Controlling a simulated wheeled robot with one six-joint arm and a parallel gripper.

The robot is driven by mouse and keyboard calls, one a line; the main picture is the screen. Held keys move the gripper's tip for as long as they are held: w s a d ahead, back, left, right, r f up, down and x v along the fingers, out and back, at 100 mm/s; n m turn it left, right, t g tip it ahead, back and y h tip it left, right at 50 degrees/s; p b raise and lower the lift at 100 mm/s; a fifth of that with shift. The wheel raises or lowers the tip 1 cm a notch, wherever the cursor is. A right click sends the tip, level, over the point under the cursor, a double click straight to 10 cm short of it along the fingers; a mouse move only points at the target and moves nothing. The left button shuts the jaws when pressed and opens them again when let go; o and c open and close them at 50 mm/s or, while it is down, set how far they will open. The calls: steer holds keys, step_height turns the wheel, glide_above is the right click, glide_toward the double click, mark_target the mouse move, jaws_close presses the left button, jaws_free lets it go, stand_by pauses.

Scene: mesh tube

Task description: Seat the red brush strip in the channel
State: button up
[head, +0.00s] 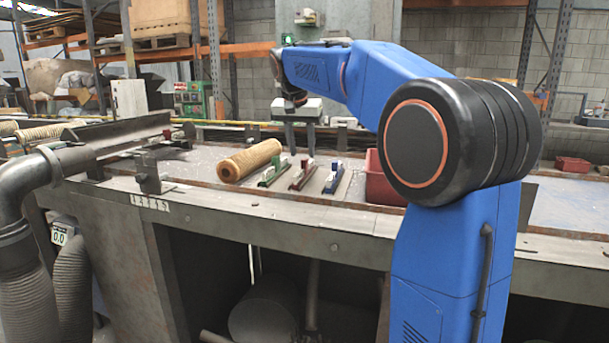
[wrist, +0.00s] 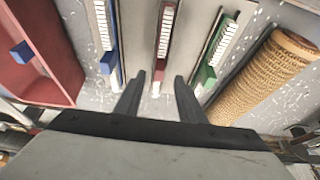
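The red brush strip (head: 302,177) lies on the bench between a green strip (head: 273,173) and a blue strip (head: 333,180). In the wrist view the red strip (wrist: 163,45), with pale bristles along it, runs away from me. My gripper (head: 301,153) points down above the strips. In the wrist view its two fingers (wrist: 160,76) are apart and empty, with the red strip beyond and between the tips. A long grey metal trough (head: 118,134) at the left of the bench looks like the channel; its inside is hard to make out.
A ridged tan mesh tube (head: 249,160) lies left of the green strip. A red bin (head: 378,182) stands right of the blue strip; the wrist view shows a blue block (wrist: 20,52) at it. Metal brackets (head: 148,170) stand near the trough.

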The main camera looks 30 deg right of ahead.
mark_target(305, 159)
steer(key=x, duration=0.5)
steer(key=shift+d, duration=0.15)
jaws_close()
